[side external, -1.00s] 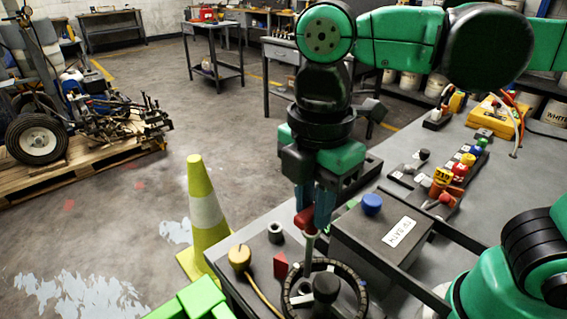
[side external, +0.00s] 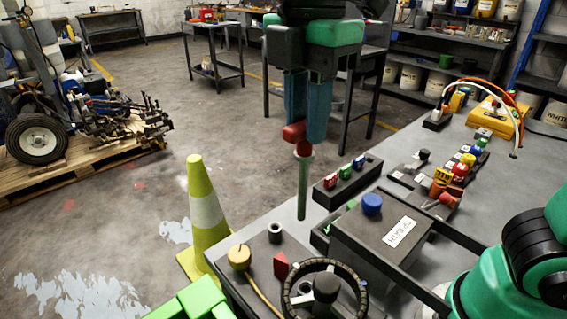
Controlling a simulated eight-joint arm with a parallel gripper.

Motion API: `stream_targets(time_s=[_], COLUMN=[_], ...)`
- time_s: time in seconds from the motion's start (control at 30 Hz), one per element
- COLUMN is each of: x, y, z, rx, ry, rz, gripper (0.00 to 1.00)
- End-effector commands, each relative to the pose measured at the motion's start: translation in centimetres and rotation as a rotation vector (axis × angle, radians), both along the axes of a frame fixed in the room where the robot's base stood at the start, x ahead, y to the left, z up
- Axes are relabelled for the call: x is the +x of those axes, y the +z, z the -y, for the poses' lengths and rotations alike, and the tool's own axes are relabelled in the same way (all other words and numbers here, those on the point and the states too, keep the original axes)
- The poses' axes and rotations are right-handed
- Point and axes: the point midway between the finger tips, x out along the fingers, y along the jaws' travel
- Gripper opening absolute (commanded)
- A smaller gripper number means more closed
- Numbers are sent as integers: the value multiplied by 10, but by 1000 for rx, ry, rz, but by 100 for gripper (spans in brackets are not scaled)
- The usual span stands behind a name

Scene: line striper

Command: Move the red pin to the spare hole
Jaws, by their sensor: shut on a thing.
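My gripper (side external: 306,130) is shut on the red pin (side external: 302,185), which has a red head, a pale collar and a long greenish shaft. The pin hangs about upright, its lower tip in the air above the bench. I cannot tell which opening is the spare hole.
A grey box with a blue knob (side external: 371,204) stands right of the pin. A rack of small coloured blocks (side external: 346,180) is behind it. A yellow cone (side external: 205,215) stands beyond the bench.

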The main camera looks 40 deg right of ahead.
Motion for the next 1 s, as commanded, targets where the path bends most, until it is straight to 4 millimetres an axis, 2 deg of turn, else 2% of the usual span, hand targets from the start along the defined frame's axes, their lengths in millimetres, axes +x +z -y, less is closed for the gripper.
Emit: stream_targets(time_s=[0.2, 0.47, 0.73, 1.0], x=[50, 101, 99, 99], y=[2, -4, -42, -59], z=[15, 41, 40, 40], rx=[0, 0, 0, 0], ry=[-7, -5, 1, 0], rz=[-1, -1, -1, -1], gripper=[0, 0, 0, 0])
